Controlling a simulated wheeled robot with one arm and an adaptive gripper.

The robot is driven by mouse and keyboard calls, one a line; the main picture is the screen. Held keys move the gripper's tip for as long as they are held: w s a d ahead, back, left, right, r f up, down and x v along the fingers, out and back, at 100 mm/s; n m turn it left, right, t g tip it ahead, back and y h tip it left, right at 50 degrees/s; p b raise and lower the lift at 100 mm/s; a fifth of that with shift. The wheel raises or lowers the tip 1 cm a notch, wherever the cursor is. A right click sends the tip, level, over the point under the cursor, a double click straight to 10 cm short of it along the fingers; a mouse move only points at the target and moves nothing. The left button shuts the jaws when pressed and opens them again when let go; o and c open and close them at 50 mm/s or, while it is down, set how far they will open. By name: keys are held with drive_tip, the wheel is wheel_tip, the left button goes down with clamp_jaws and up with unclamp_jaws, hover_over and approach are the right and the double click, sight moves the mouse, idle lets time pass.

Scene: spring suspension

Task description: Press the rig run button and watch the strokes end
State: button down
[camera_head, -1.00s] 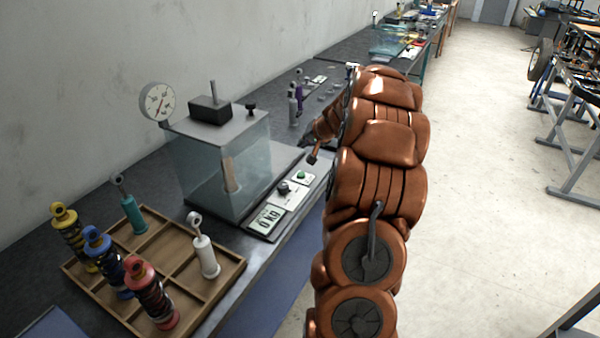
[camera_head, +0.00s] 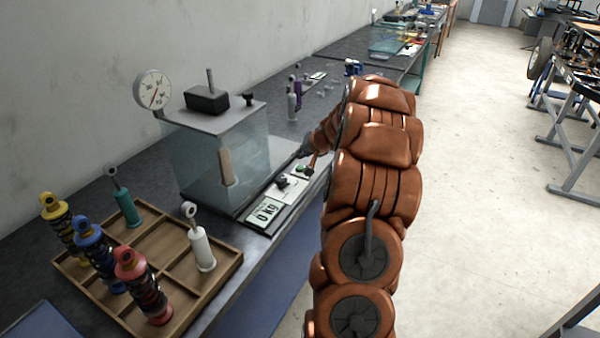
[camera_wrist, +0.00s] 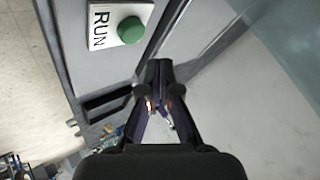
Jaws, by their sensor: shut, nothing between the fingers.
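The RUN panel in the wrist view carries a green round button (camera_wrist: 130,30) at the top, beside the word RUN. In the head view the green button (camera_head: 301,168) is small, at the far end of the control strip. My gripper (camera_wrist: 160,66) is shut and empty, its tips just below and right of the button in the wrist view. I cannot tell their height above the panel. In the head view my gripper (camera_head: 309,165) is small and partly merged with the button area. The rig's glass case (camera_head: 200,165) stands beside the strip, and its display (camera_head: 264,212) reads 0 KG.
A round dial gauge (camera_head: 153,91) stands at the rig's upper left. A wooden tray (camera_head: 160,245) with several coloured shock absorbers sits at the near end of the bench. Several small items stand beyond the rig.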

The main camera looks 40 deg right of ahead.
sight(300, 168)
drive_tip(key=shift+f+b, duration=0.6)
drive_tip(key=shift+f, duration=0.4)
drive_tip(key=shift+f+b, duration=0.2)
drive_tip(key=shift+b, duration=0.1)
idle(0.6)
drive_tip(key=shift+f, duration=0.2)
